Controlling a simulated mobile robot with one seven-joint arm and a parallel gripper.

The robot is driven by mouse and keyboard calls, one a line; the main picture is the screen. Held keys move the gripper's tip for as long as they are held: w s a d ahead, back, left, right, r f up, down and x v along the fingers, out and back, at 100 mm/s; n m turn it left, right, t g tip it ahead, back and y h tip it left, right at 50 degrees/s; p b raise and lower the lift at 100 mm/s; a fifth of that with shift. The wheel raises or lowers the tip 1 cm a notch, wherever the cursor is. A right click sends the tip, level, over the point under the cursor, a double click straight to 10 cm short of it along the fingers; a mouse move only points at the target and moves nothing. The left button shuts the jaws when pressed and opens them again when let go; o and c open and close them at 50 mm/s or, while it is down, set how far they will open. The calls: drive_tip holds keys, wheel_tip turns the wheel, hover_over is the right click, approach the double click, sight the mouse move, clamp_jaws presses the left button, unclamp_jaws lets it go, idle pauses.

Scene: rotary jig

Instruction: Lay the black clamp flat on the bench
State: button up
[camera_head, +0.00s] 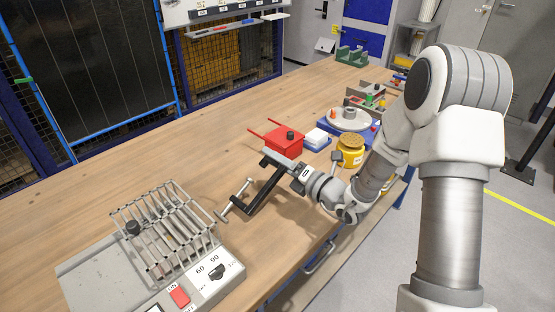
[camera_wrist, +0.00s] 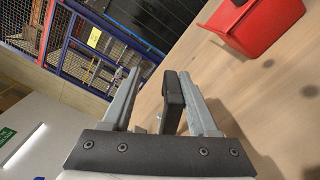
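My gripper (camera_head: 283,165) is at the bar's upper end. In the wrist view a black part of the clamp (camera_wrist: 172,98) is between the fingers of my gripper (camera_wrist: 160,75), close to the right finger. A gap shows between it and the left finger, so the gripper looks open.
A red bin (camera_head: 284,140) stands just behind my gripper. A wire rack on a control box (camera_head: 165,235) is at front left. Bench at left is clear.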

drive_tip(key=shift+d, duration=0.1)
drive_tip(key=p+v, duration=0.1)
drive_tip(key=v, duration=1.6)
drive_tip(key=s+a+r+n+g+h+p, duration=0.1)
drive_tip(key=s+a+r+n+g+p, duration=0.1)
drive_tip(key=s+a+r+n+g, duration=0.55)
drive_tip(key=s+r+n+g+h+p, duration=0.15)
drive_tip(key=s+n+g, duration=0.5)
drive_tip(key=n, duration=0.75)
drive_tip(key=s+d+r+n+t+h+p, duration=0.3)
drive_tip(key=d+r+n+t+h, duration=0.4)
drive_tip(key=d+r+n+h, duration=0.4)
drive_tip(key=s+n, duration=0.1)
drive_tip(key=n, duration=0.5)
drive_tip(key=shift+d+r+t, duration=0.2)
drive_tip(key=shift+r+t, duration=0.1)
